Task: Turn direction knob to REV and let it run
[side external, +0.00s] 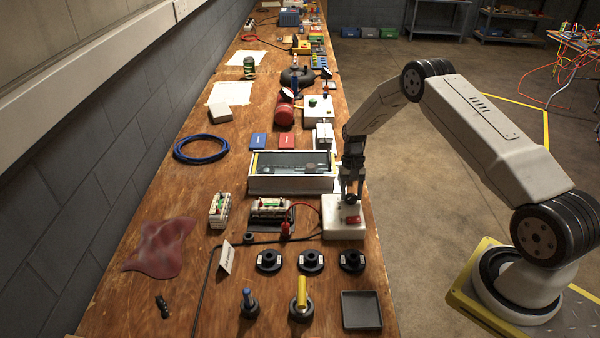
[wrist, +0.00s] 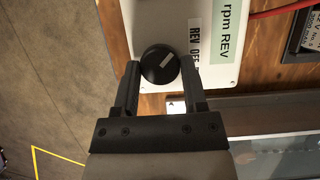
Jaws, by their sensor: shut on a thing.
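The direction knob (wrist: 159,65) is round and black with a pale pointer line, on a white control box (wrist: 180,18) with labels reading "REV OFF" and "rpm REV". My gripper (wrist: 160,70) has a finger on each side of the knob and is shut on it. The pointer line lies slanted in the wrist view. Which label it points to I cannot tell.
A glass-topped white tank (side external: 290,185) stands just behind. Black round holders (side external: 310,262) and a black tray (side external: 361,310) stand in front.

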